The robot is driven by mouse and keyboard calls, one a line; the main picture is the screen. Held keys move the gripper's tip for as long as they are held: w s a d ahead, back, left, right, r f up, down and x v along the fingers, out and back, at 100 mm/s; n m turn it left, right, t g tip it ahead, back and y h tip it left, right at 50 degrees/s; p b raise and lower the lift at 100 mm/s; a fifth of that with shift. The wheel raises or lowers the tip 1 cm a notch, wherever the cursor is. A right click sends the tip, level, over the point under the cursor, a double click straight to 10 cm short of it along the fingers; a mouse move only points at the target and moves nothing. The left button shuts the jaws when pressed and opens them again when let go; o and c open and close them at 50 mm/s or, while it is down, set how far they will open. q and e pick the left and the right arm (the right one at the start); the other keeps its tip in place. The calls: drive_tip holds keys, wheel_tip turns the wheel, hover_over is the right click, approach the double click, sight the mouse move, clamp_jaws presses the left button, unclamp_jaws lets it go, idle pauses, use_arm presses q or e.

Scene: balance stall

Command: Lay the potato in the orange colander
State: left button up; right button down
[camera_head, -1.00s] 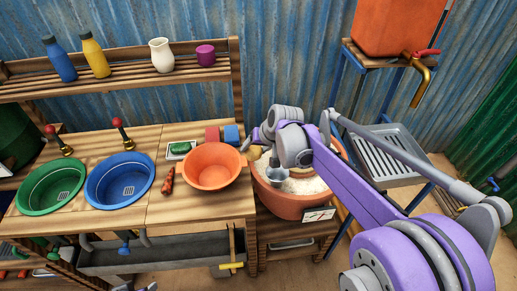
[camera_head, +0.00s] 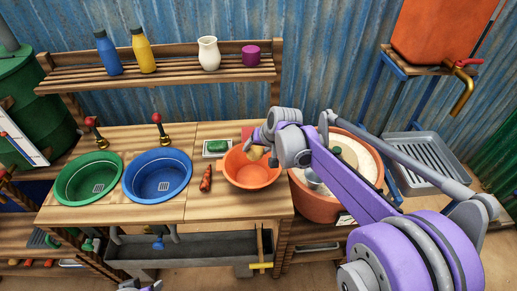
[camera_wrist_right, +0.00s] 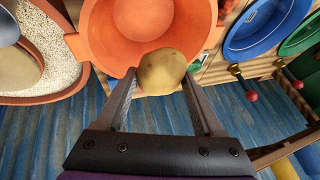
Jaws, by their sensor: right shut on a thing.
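The orange colander (camera_head: 252,181) stands on the wooden counter right of the blue basin; its open bowl also shows in the right wrist view (camera_wrist_right: 98,35). My right gripper (camera_head: 262,146) is over the colander's back right part. It is shut on the potato (camera_wrist_right: 162,72), a yellow-brown lump between the two fingers. In the head view the potato (camera_head: 256,153) shows partly, at the colander's opening. I cannot tell whether it touches the colander.
Blue (camera_head: 158,193) and green (camera_head: 88,200) basins with red-knobbed taps are further left.

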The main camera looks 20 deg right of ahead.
sight(254, 157)
drive_tip(key=shift+w+a, duration=0.1)
drive_tip(key=shift+a, duration=0.15)
drive_tip(key=shift+w, duration=0.1)
drive_tip(key=shift+w+a, duration=0.1)
drive_tip(key=shift+w, duration=0.25)
drive_tip(key=shift+f, duration=0.1)
idle(0.5)
drive_tip(key=shift+f+b, duration=1.4)
drive_tip(key=shift+f, duration=0.9)
drive_tip(key=shift+f+b, duration=0.85)
drive_tip(key=shift+f, duration=0.6)
drive_tip(key=shift+f+b, duration=1.65)
drive_tip(key=shift+f, duration=0.9)
